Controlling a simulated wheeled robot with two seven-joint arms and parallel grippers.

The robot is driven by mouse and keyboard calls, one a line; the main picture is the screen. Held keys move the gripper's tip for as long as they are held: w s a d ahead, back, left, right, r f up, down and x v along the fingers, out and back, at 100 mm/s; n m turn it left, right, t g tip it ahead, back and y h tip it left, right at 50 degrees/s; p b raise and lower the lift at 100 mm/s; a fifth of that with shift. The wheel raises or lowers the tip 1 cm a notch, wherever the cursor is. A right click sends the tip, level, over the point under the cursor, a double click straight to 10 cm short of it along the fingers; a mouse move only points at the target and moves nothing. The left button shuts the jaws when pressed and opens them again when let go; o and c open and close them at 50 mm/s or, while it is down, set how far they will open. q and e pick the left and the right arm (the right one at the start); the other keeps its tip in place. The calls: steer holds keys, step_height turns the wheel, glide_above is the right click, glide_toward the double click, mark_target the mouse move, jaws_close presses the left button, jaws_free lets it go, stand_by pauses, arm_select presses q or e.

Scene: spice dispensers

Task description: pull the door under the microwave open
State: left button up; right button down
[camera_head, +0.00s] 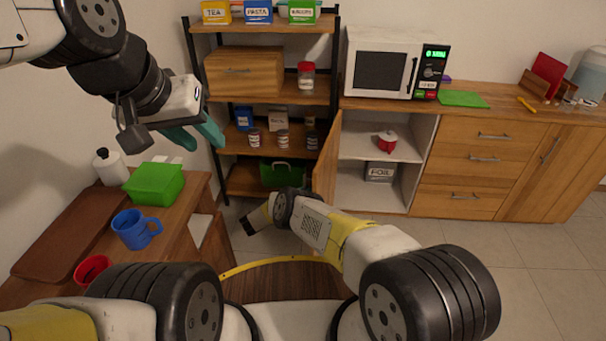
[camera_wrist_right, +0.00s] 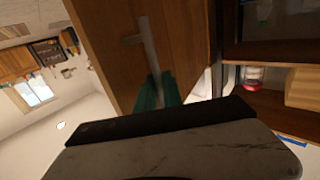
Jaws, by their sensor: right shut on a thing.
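The microwave (camera_head: 382,66) stands on the wooden counter. The door (camera_head: 326,165) under it is swung out on the left side, seen nearly edge-on, and the cabinet (camera_head: 402,131) behind it is open to view. In the right wrist view, the wooden door (camera_wrist_right: 125,40) fills the upper middle and carries a grey bar handle (camera_wrist_right: 149,43). My right gripper (camera_wrist_right: 158,92) has its green fingers shut on the lower end of the handle. In the head view its fingers are hidden. My left gripper (camera_head: 195,136) is raised at the left, empty, its teal fingers apart.
A red pot (camera_head: 387,141) and a foil box (camera_head: 380,172) stand inside the cabinet. A shelf rack (camera_head: 269,99) stands left of the door. A side table (camera_head: 197,190) holds a green box (camera_head: 154,184) and a blue mug (camera_head: 136,229). Floor to the right is clear.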

steer(key=shift+w+d+r, duration=0.1)
steer(key=shift+w+r, duration=0.05)
steer(key=shift+w, duration=0.05)
steer(key=c, duration=1.5)
jaws_free()
steer(key=shift+s, duration=0.1)
steer(key=v, duration=0.7)
steer(key=shift+s+a, duration=0.25)
steer(key=shift+a, duration=0.05)
